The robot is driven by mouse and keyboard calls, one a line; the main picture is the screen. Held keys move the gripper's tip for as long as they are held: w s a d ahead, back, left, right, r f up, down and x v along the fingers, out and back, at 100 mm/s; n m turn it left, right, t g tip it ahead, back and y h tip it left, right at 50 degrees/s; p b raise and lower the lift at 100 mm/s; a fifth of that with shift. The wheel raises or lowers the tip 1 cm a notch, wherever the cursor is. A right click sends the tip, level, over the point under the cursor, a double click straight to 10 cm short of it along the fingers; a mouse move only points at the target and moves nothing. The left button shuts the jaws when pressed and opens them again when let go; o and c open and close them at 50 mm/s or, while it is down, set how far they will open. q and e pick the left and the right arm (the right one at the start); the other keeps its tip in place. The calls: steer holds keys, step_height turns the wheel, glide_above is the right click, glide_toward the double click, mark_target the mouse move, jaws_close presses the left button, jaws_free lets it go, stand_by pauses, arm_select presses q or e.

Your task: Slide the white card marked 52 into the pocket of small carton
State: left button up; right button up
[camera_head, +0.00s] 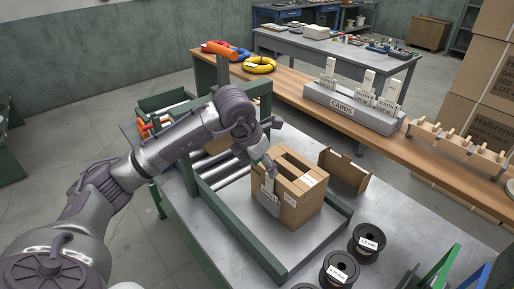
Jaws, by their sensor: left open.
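The small carton (301,208) is a brown open-topped box standing on the grey metal table. A grey pocket (268,205) is on its front left side. A white card (270,187) stands upright there, its lower part apparently inside the pocket; its marking is too small to read. My left gripper (270,166), reaching in from the left, is just above the card's top, open. The contact between the fingers and the card is too small to tell. My right gripper is not in view.
A grey card rack (342,106) with several white cards stands on the wooden bench (290,86). A green frame (222,214) surrounds the carton's left side. Black spools (367,243) stand at the front right. A brown cardboard piece (345,171) stands behind the carton.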

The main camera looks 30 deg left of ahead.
arm_select(q)
glide_above(269, 192)
steer(key=shift+f, duration=2.05)
steer(key=shift+a+p, duration=0.3)
steer(key=shift+p, duration=0.1)
steer(key=shift+r, duration=0.1)
jaws_close()
